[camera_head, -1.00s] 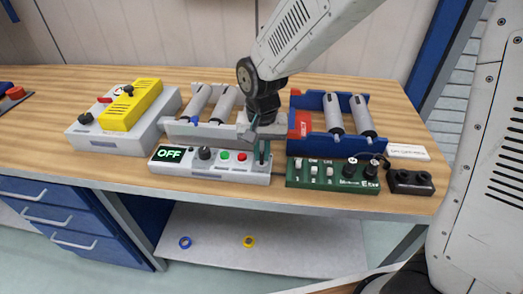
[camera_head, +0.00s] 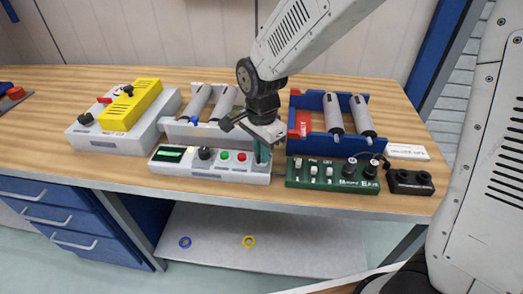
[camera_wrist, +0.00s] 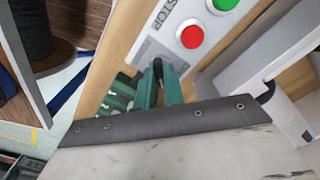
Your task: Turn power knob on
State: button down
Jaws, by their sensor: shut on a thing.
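The white control panel (camera_head: 210,168) lies near the bench's front edge. It has a small display (camera_head: 168,155) that is dark with a thin green band, a black dial (camera_head: 205,153), a green button (camera_head: 224,154) and a red button (camera_head: 241,156). My gripper (camera_head: 262,153) points down at the panel's right end. In the wrist view, its green fingers (camera_wrist: 160,90) are shut around a dark knob (camera_wrist: 158,67), which looks like the power knob, beside the red STOP button (camera_wrist: 192,37). The fingers hide most of the knob.
A green switch board (camera_head: 330,182) sits close to the right of my gripper, with a black socket box (camera_head: 411,183) beyond it. White and blue racks (camera_head: 319,146) holding grey cylinders stand behind. A white box with a yellow block (camera_head: 130,108) is at left.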

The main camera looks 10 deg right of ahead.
jog(key=shift+m, duration=0.5)
jog(key=c, duration=1.5)
grip_release()
notch_tip(320, 180, up, 8)
jog(key=shift+f, duration=0.1)
